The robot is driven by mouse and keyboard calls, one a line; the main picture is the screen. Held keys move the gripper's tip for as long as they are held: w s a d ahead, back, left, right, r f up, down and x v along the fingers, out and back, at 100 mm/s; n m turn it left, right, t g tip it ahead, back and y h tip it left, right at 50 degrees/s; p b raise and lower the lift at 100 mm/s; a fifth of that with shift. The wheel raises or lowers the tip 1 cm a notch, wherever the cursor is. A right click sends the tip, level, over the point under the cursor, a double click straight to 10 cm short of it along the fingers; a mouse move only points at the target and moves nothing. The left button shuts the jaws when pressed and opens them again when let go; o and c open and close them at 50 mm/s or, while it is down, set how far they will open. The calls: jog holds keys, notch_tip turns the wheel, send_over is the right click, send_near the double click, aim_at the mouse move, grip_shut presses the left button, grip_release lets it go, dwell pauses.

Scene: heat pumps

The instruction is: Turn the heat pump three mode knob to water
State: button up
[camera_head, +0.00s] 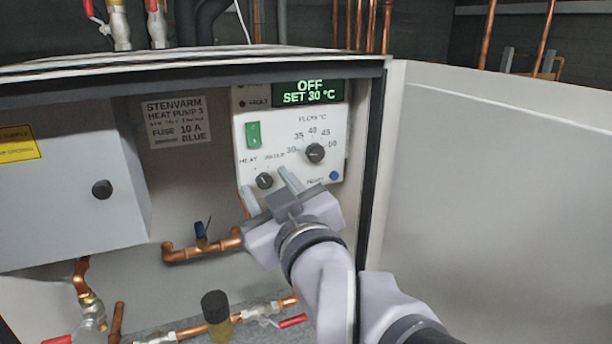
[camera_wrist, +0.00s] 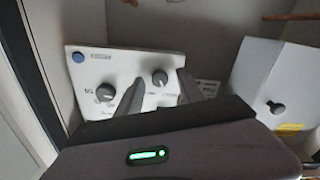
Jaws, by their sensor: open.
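The heat pump three control panel (camera_head: 290,120) is white, with a display reading OFF, SET 30 °C. The small dark mode knob (camera_head: 264,181) sits at its lower left, below the labels HEAT and WATER. It also shows in the wrist view (camera_wrist: 159,77); I cannot tell for sure where its pointer aims. My gripper (camera_head: 270,187) is open and empty in front of the panel. Its two grey fingers lie to either side of the mode knob in both views, and the wrist view shows the gripper (camera_wrist: 158,88) apart from the knob. Any contact cannot be seen.
The larger flow temperature knob (camera_head: 315,153) is up and right of the mode knob. A green switch (camera_head: 253,134) and a blue button (camera_head: 334,175) are also on the panel. A grey box (camera_head: 65,190) stands left. Copper pipes (camera_head: 205,248) run below. The open door (camera_head: 490,200) is right.

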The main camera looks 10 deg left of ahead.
jog(key=shift+w, duration=0.1)
grip_shut()
jog(key=shift+f+b, duration=0.15)
jog(key=shift+b, duration=0.3)
jog(key=m+b, duration=0.1)
jog(key=b, duration=0.2)
jog(key=shift+f+m+b, duration=0.2)
jog(key=shift+m+b, duration=0.15)
jog(key=shift+m, duration=0.05)
jog(key=m+b, duration=0.2)
jog(key=b, duration=0.2)
jog(key=shift+m, duration=0.4)
jog(key=m+b, duration=0.2)
jog(key=m, duration=0.1)
jog(key=shift+r+m, duration=0.25)
jog(key=shift+m, duration=0.05)
jog(key=shift+r+m+b, duration=0.1)
jog(key=shift+m+b, duration=0.55)
jog(key=shift+m, duration=1.15)
